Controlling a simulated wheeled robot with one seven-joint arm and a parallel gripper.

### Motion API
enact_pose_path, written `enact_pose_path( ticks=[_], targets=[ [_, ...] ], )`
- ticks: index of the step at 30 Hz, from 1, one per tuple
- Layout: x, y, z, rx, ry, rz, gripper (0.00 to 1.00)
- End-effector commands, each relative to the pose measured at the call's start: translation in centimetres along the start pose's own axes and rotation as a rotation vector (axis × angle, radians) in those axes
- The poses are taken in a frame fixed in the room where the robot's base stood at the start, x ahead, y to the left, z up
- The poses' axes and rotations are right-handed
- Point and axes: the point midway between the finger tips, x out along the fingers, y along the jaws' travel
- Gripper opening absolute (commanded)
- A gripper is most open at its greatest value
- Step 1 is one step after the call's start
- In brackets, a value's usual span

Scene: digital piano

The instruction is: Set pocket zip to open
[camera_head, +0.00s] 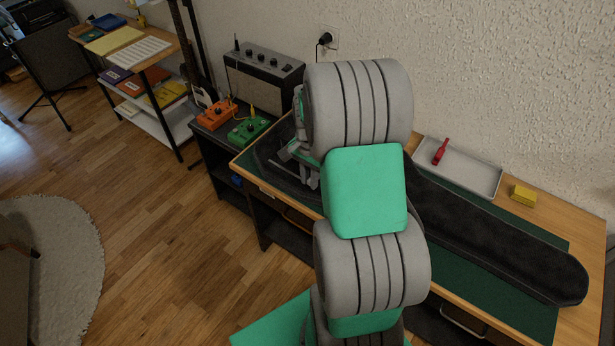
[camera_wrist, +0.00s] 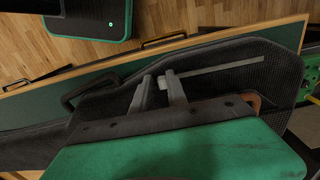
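A long black gig bag (camera_head: 500,245) lies on the bench, its left part behind my arm. In the wrist view the bag (camera_wrist: 275,85) fills the middle, with a straight grey zip line (camera_wrist: 235,67) across it. A small light grey block, seemingly the zip pull (camera_wrist: 166,80), sits at the line's left end. My gripper (camera_wrist: 158,78) has its two fingers apart, with their tips at this block. I cannot tell whether they touch it. In the head view my gripper (camera_head: 303,165) is partly hidden by my arm, over the bag's left part.
The wooden bench has a green mat (camera_head: 522,322). A grey tray (camera_head: 475,175) with a red tool (camera_head: 440,152) and a yellow block (camera_head: 523,195) stand at the back right. Orange (camera_head: 217,114) and green (camera_head: 248,131) pedals and an amplifier (camera_head: 262,85) stand left of the bench.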

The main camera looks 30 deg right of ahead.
Motion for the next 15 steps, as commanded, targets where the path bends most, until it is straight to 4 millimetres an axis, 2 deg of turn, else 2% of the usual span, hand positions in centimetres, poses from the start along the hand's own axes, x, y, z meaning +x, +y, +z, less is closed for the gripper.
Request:
enact_pose_path(
  ticks=[1,6,15],
  targets=[
    [0.03,0.07,-0.02,0.002,0.0,0.001,0.2],
    [0.02,-0.09,0.07,-0.002,0.0,0.0,0.34],
    [-0.31,-0.22,0.04,-0.004,0.002,-0.003,0.35]
  ],
)
